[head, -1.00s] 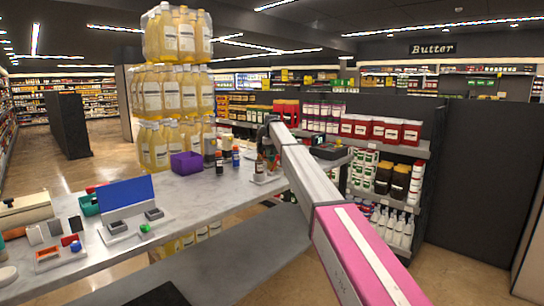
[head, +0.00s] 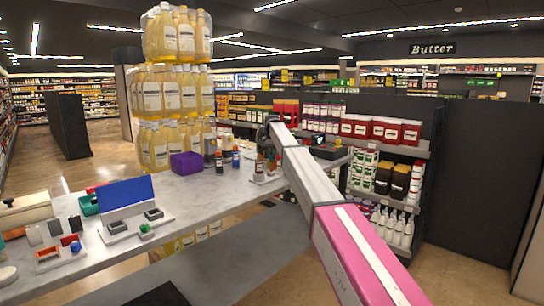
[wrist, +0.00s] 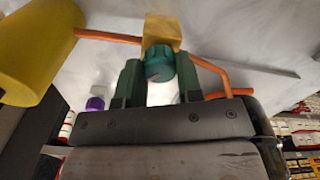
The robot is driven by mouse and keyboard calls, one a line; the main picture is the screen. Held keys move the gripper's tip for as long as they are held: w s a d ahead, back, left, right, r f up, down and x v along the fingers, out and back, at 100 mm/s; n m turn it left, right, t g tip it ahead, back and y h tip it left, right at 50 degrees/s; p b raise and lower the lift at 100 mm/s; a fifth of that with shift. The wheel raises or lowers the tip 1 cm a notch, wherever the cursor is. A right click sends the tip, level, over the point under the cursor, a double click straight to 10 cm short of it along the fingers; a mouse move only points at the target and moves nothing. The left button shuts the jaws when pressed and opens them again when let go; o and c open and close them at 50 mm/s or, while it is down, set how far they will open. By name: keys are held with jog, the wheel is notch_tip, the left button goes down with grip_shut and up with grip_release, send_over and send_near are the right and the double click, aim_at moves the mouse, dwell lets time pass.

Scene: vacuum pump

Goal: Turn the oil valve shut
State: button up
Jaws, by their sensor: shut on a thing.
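In the wrist view, the oil valve's round, ribbed dark green knob (wrist: 159,64) sits against a yellow block (wrist: 162,33). Orange-copper pipes (wrist: 108,36) run from the block's left and right sides. My gripper (wrist: 158,75) has one green finger on each side of the knob and is shut on it. The pictures do not show how far the knob is turned. In the head view, my arm reaches to the counter's far right end, and the valve cannot be made out there.
A large yellow cylinder (wrist: 35,45) stands left of the valve in the wrist view. In the head view, the grey counter (head: 190,205) holds a purple bin (head: 187,164) and small bottles left of my arm. Stacked oil jugs (head: 178,90) stand behind. Shelves (head: 400,150) lie to the right.

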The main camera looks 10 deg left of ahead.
jog(key=m, duration=0.4)
jog(key=shift+m, duration=2.6)
jog(key=o, duration=0.9)
jog(key=shift+o, duration=0.2)
jog(key=shift+r, duration=0.1)
